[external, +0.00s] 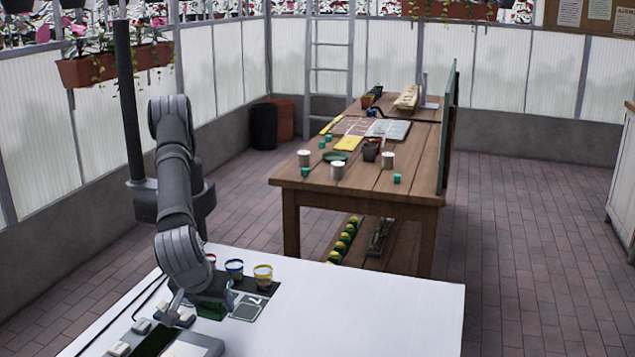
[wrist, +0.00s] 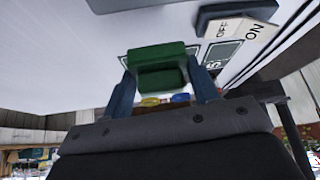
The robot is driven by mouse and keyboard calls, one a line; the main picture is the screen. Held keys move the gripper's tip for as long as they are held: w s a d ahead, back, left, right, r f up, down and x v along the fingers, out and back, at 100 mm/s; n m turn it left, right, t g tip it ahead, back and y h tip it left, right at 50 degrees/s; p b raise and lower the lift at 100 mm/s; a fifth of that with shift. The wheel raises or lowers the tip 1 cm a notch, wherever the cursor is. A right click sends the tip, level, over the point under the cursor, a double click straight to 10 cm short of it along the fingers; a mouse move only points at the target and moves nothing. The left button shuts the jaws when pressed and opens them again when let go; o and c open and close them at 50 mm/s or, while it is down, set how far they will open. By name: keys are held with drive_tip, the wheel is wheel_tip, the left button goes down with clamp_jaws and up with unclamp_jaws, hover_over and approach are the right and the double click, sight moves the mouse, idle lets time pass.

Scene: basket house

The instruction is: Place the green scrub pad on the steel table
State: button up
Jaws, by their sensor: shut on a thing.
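The green scrub pad (wrist: 158,58) is a dark green block between the two blue fingers of my gripper (wrist: 163,80) in the wrist view. My gripper is shut on it. In the external view, a part of the green pad (external: 212,311) shows under my gripper (external: 204,301), low at the near left of the pale table (external: 370,310). That table looks white and smooth. Whether the pad touches the surface beneath it is hard to tell. My wrist hides part of the pad.
Cups with a blue band (external: 234,269) and a yellow band (external: 263,278) stand just beyond my gripper, with a red-rimmed one behind it. A dark marked mat (external: 247,306) lies beside it. An ON/OFF switch box (wrist: 238,25) is close by. The table's right part is clear.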

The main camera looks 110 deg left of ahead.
sight(216, 318)
drive_tip(key=shift+w+f, duration=0.15)
drive_tip(key=shift+f, duration=1.95)
drive_tip(key=o, duration=1.1)
drive_tip(key=shift+f, duration=0.1)
drive_tip(key=shift+c, duration=0.2)
drive_tip(key=shift+v, duration=3.85)
drive_tip(key=shift+a, duration=0.15)
drive_tip(key=x, duration=0.7)
drive_tip(key=shift+a+f, duration=0.2)
drive_tip(key=shift+f, duration=0.1)
wheel_tip(216, 318, up, 2)
drive_tip(key=shift+d+r, duration=0.15)
drive_tip(key=shift+r, duration=0.9)
